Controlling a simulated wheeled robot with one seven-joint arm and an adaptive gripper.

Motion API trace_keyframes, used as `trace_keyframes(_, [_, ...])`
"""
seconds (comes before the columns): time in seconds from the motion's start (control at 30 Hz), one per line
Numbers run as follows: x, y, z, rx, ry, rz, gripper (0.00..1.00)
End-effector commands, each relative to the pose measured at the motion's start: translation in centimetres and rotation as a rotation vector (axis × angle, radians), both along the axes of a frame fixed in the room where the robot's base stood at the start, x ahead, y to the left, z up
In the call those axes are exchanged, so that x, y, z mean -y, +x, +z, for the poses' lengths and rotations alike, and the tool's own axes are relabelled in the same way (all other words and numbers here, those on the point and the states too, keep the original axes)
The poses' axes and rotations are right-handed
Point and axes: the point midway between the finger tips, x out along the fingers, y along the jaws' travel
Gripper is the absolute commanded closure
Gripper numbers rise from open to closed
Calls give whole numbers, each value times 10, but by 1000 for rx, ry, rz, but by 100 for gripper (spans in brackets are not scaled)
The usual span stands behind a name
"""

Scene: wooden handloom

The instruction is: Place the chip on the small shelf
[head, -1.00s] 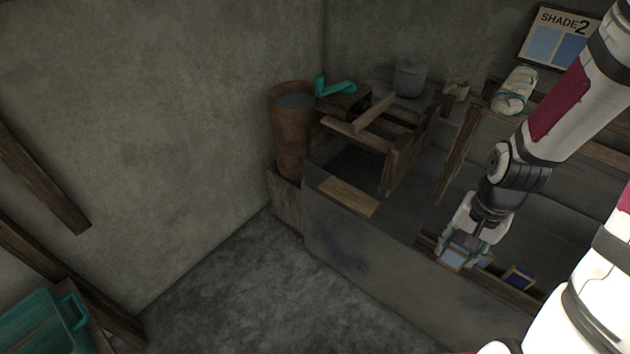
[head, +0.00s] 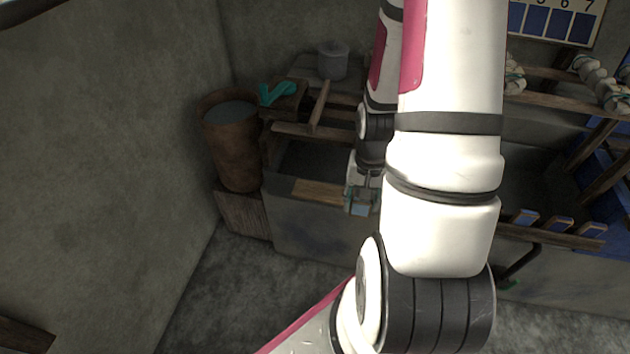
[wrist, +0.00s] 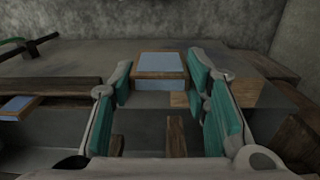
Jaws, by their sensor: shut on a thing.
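The chip is a pale blue tile with a wooden edge. My gripper (head: 362,190) is shut on the chip (head: 360,210) and holds it in front of the loom's side. In the wrist view, the chip (wrist: 160,66) sits between the teal pads of my gripper (wrist: 160,82). A flat light-wood board (head: 318,192), which looks like the small shelf, lies on the edge of the grey ledge just left of my gripper. A bit of light wood (wrist: 180,99) shows below the chip in the wrist view. My arm hides the middle of the loom.
A wooden rack (head: 550,235) with several blue chips is at the right; a pale chip (wrist: 18,105) shows at the left of the wrist view. A rusty barrel (head: 232,150), a teal object (head: 278,94) and a grey pot (head: 333,62) stand behind the board. The floor at front left is clear.

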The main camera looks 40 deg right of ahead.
Motion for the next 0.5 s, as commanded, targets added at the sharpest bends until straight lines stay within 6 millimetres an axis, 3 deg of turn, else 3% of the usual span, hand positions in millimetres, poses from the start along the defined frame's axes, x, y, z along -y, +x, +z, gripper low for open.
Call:
trace_keyframes(0.47, [0, 17, -7, 2, -4, 0, 76])
trace_keyframes(0.5, [0, 27, -6, 0, -2, 6, 76])
